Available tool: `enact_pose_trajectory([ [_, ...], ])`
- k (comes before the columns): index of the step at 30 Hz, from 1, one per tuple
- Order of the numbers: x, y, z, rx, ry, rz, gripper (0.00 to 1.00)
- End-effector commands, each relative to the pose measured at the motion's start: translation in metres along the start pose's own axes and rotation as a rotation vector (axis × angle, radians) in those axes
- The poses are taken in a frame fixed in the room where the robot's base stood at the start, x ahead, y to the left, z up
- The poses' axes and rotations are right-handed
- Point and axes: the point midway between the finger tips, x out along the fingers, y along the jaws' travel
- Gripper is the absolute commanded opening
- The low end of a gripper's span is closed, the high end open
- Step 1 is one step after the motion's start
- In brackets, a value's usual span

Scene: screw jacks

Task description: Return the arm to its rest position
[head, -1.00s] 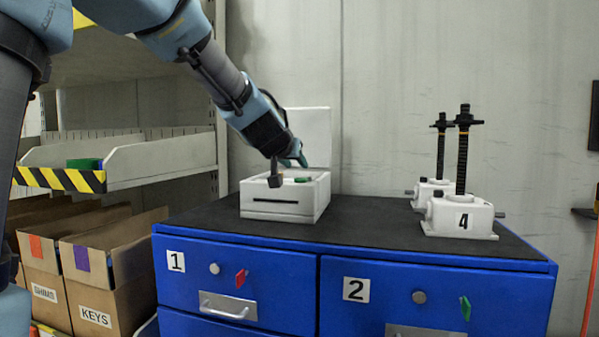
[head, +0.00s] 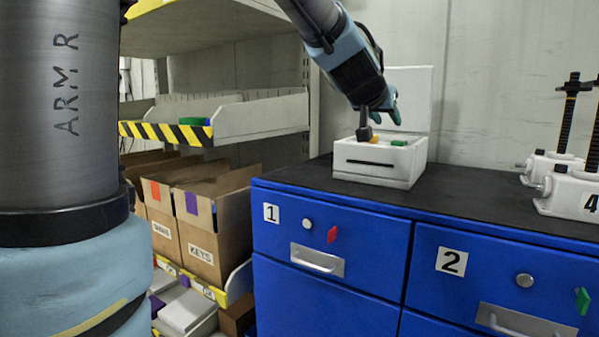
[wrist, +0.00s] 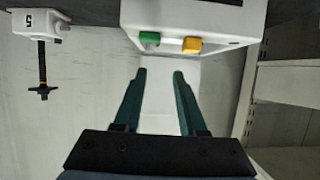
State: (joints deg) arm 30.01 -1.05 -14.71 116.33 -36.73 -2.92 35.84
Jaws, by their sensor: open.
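My gripper (head: 393,112) is above the open white box on the cabinet top. In the wrist view its two teal fingers (wrist: 160,74) are spread apart with nothing between them. The white box (head: 378,168) has its lid (head: 412,92) raised at the back and a dark slot in its front. A green piece (head: 399,142) and a yellow-orange piece (head: 374,140) sit in its top; both also show in the wrist view. The fingers look apart from both pieces.
The blue cabinet (head: 340,225) has drawers marked 1 and 2. Screw jacks (head: 566,195) stand on its right side. A shelf (head: 262,118) with cardboard boxes (head: 207,240) below is at the left. A pale wall rises behind the cabinet.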

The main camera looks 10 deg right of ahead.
Motion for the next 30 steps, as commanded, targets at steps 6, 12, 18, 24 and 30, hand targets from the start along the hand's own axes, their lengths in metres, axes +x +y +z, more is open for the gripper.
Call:
enact_pose_trajectory([
  [6, -0.006, -0.061, 0.065, -0.059, -0.174, -0.067, 0.41],
  [12, -0.044, -0.131, 0.167, -0.181, -0.436, -0.166, 0.41],
  [18, -0.111, -0.177, 0.265, -0.336, -0.698, -0.276, 0.41],
  [24, -0.183, -0.192, 0.337, -0.484, -0.913, -0.371, 0.41],
  [30, -0.212, -0.192, 0.362, -0.541, -0.994, -0.406, 0.41],
])
